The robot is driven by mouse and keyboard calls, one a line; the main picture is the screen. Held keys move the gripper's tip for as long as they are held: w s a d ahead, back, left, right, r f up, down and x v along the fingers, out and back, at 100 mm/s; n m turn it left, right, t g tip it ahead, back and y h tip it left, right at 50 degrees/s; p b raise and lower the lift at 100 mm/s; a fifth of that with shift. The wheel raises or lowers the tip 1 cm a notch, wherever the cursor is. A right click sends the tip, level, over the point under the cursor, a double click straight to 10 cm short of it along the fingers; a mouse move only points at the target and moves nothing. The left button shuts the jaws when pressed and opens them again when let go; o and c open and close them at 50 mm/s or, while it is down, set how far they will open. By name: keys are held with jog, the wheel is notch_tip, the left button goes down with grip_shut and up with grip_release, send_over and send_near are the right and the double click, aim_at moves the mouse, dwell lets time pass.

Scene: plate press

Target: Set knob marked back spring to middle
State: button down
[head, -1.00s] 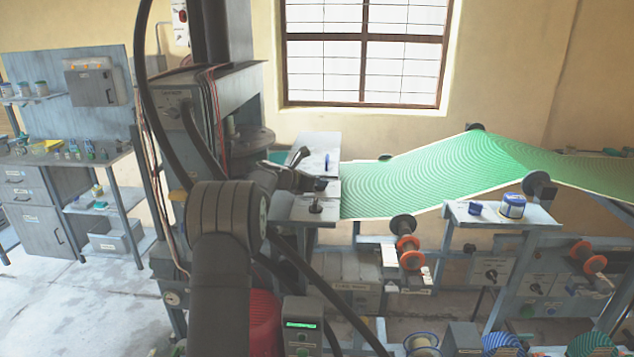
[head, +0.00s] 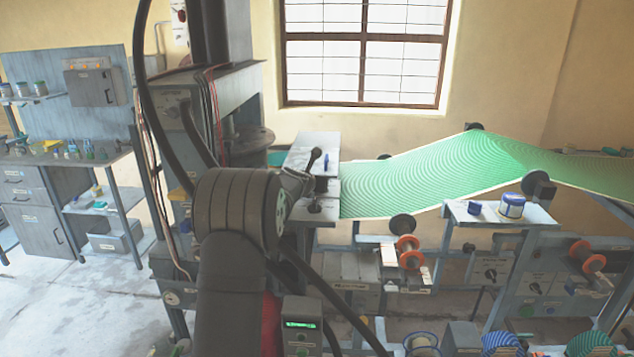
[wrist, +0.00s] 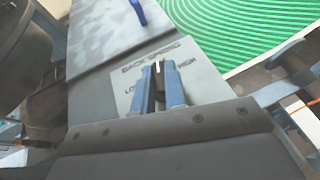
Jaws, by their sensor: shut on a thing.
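The knob marked BACK SPRING (wrist: 158,68) shows in the wrist view as a dark piece with a white mark, mostly hidden between my fingers. The white mark points roughly up toward the printed name, between LOW on the left and HIGH on the right. The light label plate (wrist: 123,83) lies around it. My gripper (wrist: 159,75) has its two blue fingers shut on the knob. In the head view my arm reaches to the grey panel (head: 325,218) beside the press, and the fingers are hard to make out.
The green patterned sheet (head: 400,190) starts just right of the panel. A blue object (wrist: 139,11) lies on the grey surface beyond the knob. The dark press (head: 247,140) stands close on the left. A table with a blue-and-white tin (head: 512,206) is at right.

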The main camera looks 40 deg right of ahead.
jog(key=shift+t, duration=0.4)
jog(key=c, duration=1.5)
grip_release()
jog(key=shift+o, duration=0.2)
jog(key=v, duration=1.7)
jog(key=shift+s+r, duration=0.1)
jog(key=shift+r, duration=0.2)
jog(key=x, duration=1.7)
jog(key=shift+f, duration=0.25)
jog(key=shift+a, duration=0.15)
